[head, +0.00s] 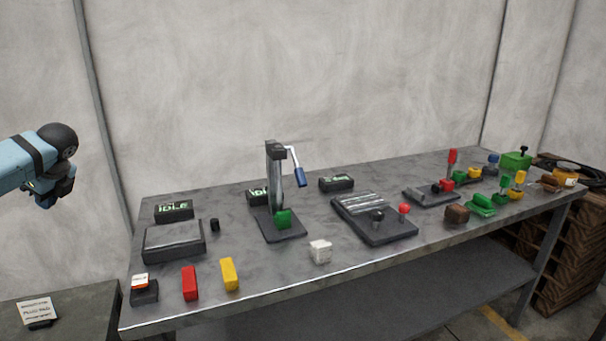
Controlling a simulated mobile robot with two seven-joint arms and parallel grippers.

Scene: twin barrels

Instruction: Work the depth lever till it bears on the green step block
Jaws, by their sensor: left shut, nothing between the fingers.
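The depth lever (299,176) has a blue grip on a thin white arm. It hangs down at the right of the upright dark press column (273,172) in the middle of the bench. The green step block (283,219) sits on the press's dark base plate (282,236), at the foot of the column. Whether anything of the press touches the block cannot be told from here. My left gripper (47,203) is shut and empty at the far left, in the air off the bench's left end and far from the lever. My right gripper is not in view.
The grey bench (300,268) carries a red block (190,283), a yellow block (229,273) and a white block (320,250) along the front. A ridged dark plate (374,219) with knobs stands right of the press. Boxes reading IDLE (174,210) stand behind.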

